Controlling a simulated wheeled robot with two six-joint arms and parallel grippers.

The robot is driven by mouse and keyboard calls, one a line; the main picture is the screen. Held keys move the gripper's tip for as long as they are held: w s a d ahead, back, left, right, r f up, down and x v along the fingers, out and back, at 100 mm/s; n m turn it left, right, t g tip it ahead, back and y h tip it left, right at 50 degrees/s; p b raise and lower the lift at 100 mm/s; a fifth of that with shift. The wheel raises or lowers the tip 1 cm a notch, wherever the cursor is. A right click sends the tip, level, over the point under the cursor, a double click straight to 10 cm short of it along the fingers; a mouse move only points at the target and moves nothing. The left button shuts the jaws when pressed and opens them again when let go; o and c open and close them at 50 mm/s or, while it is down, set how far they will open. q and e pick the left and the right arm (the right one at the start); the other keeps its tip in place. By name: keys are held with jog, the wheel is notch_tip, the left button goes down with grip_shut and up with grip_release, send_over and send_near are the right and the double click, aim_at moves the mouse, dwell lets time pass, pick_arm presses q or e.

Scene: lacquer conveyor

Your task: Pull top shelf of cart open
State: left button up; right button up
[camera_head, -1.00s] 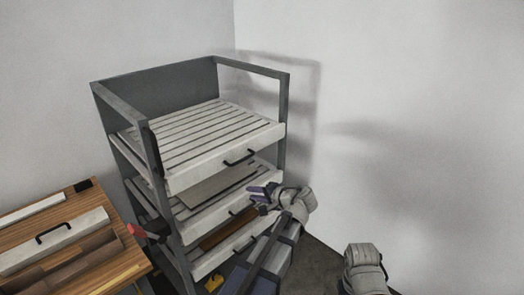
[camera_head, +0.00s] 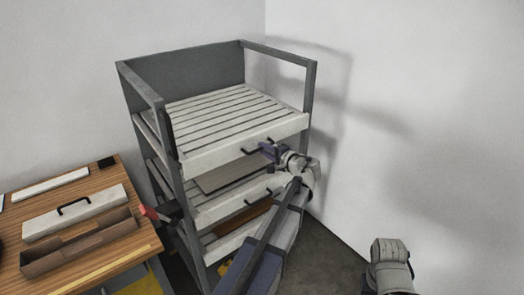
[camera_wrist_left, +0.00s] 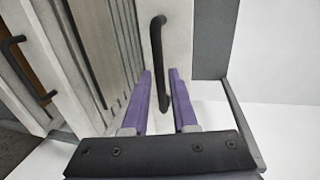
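The grey-framed cart (camera_head: 174,190) stands in the corner with slatted pale shelves. The top shelf (camera_head: 215,152) has a pale front panel with a black handle (camera_head: 251,149); the panel sits about level with the front posts. My left gripper (camera_head: 268,154) is at the right part of this handle. In the left wrist view the handle (camera_wrist_left: 158,45) runs between the two purple fingers (camera_wrist_left: 160,88). The fingers are apart, with a gap on each side of the handle. My right gripper is not in view; only part of my right arm shows at the lower right.
Lower shelves (camera_head: 220,205) with black handles sit beneath, one bearing a flat brown board (camera_head: 232,173). A wooden table (camera_head: 115,180) with a pale drawer-like piece (camera_head: 75,213) and a brown tray (camera_head: 80,246) stands at left. White walls are close behind and right.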

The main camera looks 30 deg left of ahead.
pick_arm(q)
jog(key=shift+x, duration=0.95)
grip_shut()
dwell(0.8)
